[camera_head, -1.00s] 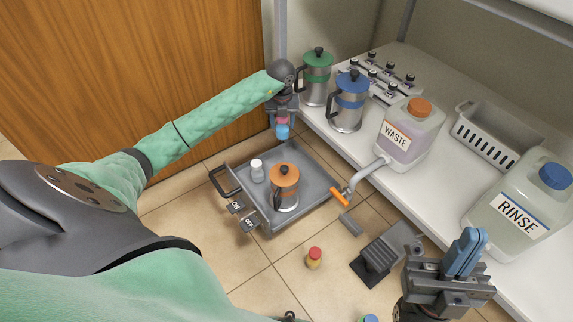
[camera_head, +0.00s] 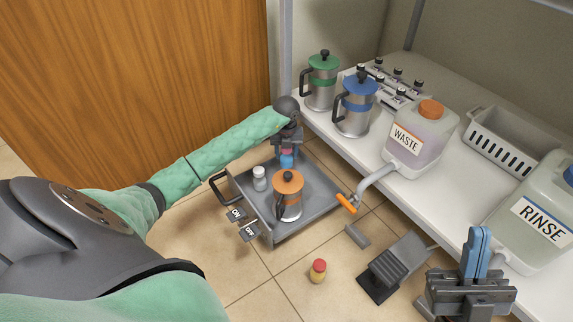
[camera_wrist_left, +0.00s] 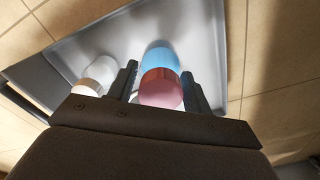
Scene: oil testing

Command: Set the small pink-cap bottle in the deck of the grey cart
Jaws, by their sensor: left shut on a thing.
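The small pink-cap bottle with a blue body (camera_head: 287,161) is in my left gripper (camera_head: 287,150), over the far part of the grey cart's deck (camera_head: 318,190). In the left wrist view the pink cap (camera_wrist_left: 161,92) is between the two dark fingers, and the blue body (camera_wrist_left: 162,57) points away over the deck (camera_wrist_left: 195,40). I cannot tell whether its base touches the deck. My right gripper (camera_head: 476,255) is at the lower right, with blue parts close together at its front; its jaw state is unclear.
On the deck stand a white bottle (camera_head: 259,178) and an orange-banded pot (camera_head: 287,198), both near the held bottle. A red-cap bottle (camera_head: 318,272) and a pedal (camera_head: 393,268) are on the floor. The bench with the waste jug (camera_head: 420,140) borders the cart's right side.

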